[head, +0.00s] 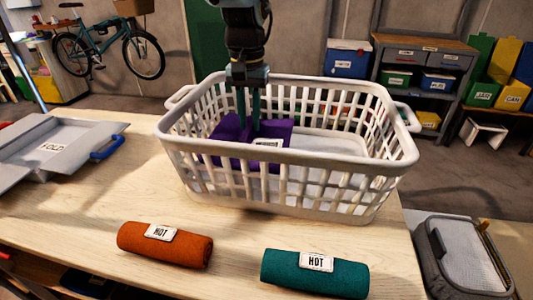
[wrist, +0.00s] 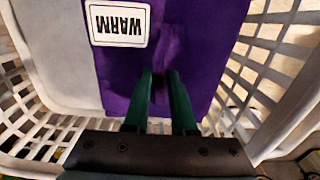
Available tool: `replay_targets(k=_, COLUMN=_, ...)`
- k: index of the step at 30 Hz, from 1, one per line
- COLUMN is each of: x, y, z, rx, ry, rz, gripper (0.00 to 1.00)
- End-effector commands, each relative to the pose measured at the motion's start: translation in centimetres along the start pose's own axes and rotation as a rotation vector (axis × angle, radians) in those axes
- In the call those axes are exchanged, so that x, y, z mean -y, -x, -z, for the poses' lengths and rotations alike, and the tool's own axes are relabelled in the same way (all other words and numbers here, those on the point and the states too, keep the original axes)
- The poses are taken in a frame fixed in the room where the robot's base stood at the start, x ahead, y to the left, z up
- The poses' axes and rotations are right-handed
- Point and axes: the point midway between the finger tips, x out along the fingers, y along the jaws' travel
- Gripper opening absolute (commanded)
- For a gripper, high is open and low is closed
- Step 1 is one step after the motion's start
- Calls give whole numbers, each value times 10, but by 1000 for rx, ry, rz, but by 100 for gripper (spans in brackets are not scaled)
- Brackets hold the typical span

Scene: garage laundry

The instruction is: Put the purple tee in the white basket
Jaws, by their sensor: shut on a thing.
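The white basket (head: 290,158) stands on the wooden table, with slatted walls and a handle at each end. The folded purple tee (head: 228,132) is inside the basket, toward its left end. My gripper (head: 248,135) reaches down into the basket from above and is shut on the purple tee. In the wrist view, my gripper's green fingers (wrist: 160,82) pinch a fold of the purple tee (wrist: 200,45). A white label reading WARM (wrist: 119,23) is on the tee. I cannot tell whether the tee touches the basket floor.
A rolled orange towel (head: 166,246) and a rolled teal towel (head: 315,274), both tagged HOT, lie in front of the basket. A grey FOLD board (head: 50,150) is at the table's left. A grey lidded bin (head: 462,255) stands right of the table. Bare tabletop (head: 110,200) shows left of the basket.

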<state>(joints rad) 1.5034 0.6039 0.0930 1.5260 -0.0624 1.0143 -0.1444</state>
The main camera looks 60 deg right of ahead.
Motion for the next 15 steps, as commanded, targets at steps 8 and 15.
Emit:
replay_targets(k=8, x=0, y=-35, z=0, rx=2, ry=-1, rz=1, gripper=0)
replay_targets(k=15, x=0, y=-62, z=-1, rx=4, ry=0, rz=1, gripper=0)
